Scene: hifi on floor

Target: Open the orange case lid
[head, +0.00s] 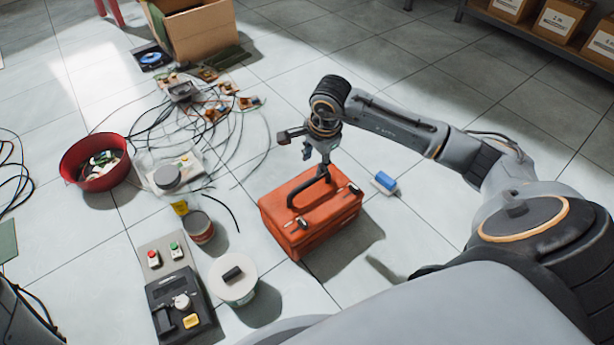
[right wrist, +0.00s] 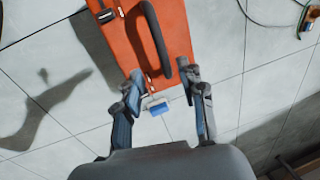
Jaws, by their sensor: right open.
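The orange case (head: 312,222) stands on the tiled floor with its lid down. Its black handle (head: 301,193) is on top of the lid, and latches show along the near side. My right gripper (head: 317,165) is over the far end of the case, pointing down, open and empty. In the right wrist view, the case (right wrist: 177,22) and its handle (right wrist: 155,40) lie ahead of the open right gripper (right wrist: 160,85). From these views I cannot tell whether a finger touches the lid. My left gripper is not in view.
A blue-and-white block (head: 385,182) lies right of the case. A white round container (head: 232,280), a tin (head: 199,227) and a control box (head: 180,303) stand left of it. A red bowl (head: 95,178) and loose cables lie farther left. Floor to the right is mostly clear.

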